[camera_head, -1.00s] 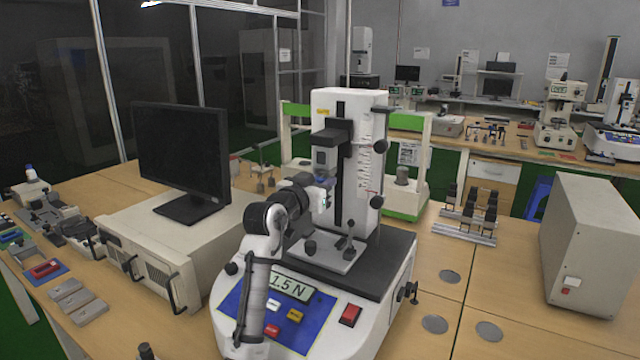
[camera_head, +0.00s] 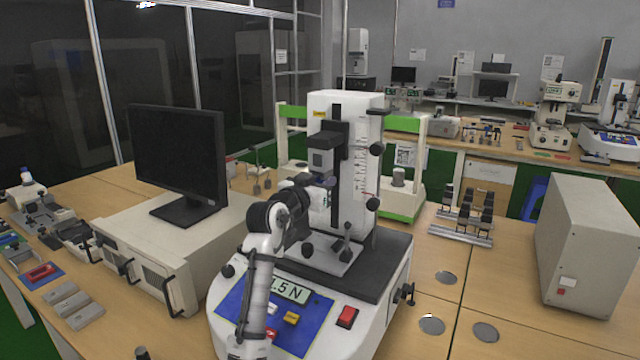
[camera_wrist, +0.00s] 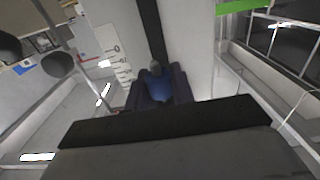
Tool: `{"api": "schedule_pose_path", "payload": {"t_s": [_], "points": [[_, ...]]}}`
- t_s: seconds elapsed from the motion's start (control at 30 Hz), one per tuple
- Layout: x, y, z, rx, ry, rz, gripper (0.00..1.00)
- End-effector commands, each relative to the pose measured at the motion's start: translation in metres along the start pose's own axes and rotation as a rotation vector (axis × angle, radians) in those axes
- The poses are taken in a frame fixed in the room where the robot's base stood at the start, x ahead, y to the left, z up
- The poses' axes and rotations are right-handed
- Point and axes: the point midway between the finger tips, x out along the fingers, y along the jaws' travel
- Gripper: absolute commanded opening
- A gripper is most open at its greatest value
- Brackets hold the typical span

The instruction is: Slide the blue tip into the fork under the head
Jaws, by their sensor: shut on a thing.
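The test stand (camera_head: 345,150) is a white column on a white base. Its black head (camera_head: 328,135) carries a grey block (camera_head: 320,159). The fork under the head is too small to make out clearly in the head view. My gripper (camera_head: 322,186) is just below the grey block, in front of the column. In the wrist view my gripper's dark fingers (camera_wrist: 158,92) are shut on the blue tip (camera_wrist: 158,86), a blue piece with a small grey end. Whether the tip touches the fork cannot be told.
Below my gripper is the stand's plate (camera_head: 325,257) with black knobs. The base has a display (camera_head: 288,290) and buttons. A monitor (camera_head: 180,155) stands on a beige case at left. A beige box (camera_head: 590,250) stands at right.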

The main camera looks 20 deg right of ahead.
Motion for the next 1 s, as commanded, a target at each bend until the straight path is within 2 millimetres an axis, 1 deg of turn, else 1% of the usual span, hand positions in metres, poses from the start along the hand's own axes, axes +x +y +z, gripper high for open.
{"api": "schedule_pose_path", "payload": {"t_s": [0.4,0.43,0.6,0.87,1.0], "points": [[0.0003,-0.0002,-0.0005,0.001,0.001,-0.001,0.01],[0.0003,-0.0002,-0.0005,0.001,0.001,-0.001,0.27],[0.0002,-0.0002,-0.0005,0.001,0.001,-0.001,0.49],[0.0,-0.0002,0.0,0.0,0.0,-0.001,0.5],[-0.0087,-0.0009,0.001,0.001,0.003,-0.002,0.5]]}}
